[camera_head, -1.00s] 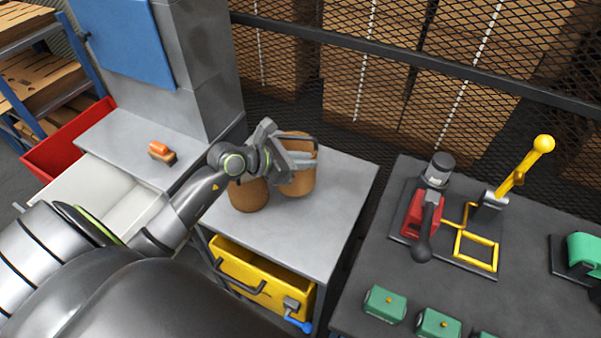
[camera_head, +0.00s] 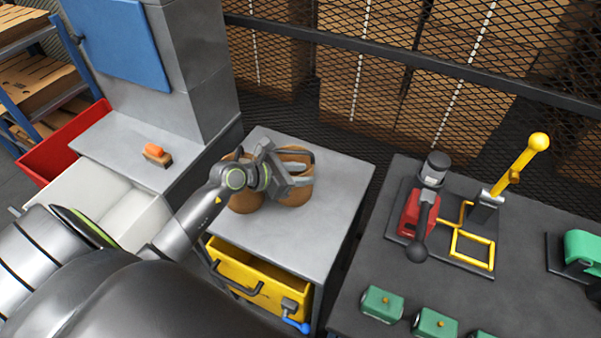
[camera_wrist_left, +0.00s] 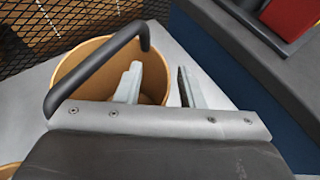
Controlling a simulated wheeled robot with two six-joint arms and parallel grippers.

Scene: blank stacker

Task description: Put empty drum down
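The empty drum (camera_head: 295,198), a brown open-topped cylinder, stands upright on the grey table (camera_head: 335,205), beside a second brown drum (camera_head: 245,202). My left gripper (camera_head: 303,170) is at its rim. In the left wrist view, I look into the drum (camera_wrist_left: 85,72) and its inside looks empty. One finger is inside the drum and the other outside, with the wall between them. The fingers (camera_wrist_left: 160,78) are apart, with a visible gap beside the wall. The arm partly hides both drums. My right gripper is not in view.
The front and right of the table top are clear. A yellow drawer (camera_head: 255,277) is below it. A mesh fence (camera_head: 400,75) runs behind. A dark bench (camera_head: 375,265) with a yellow lever (camera_head: 520,165) stands to the right, across a gap.

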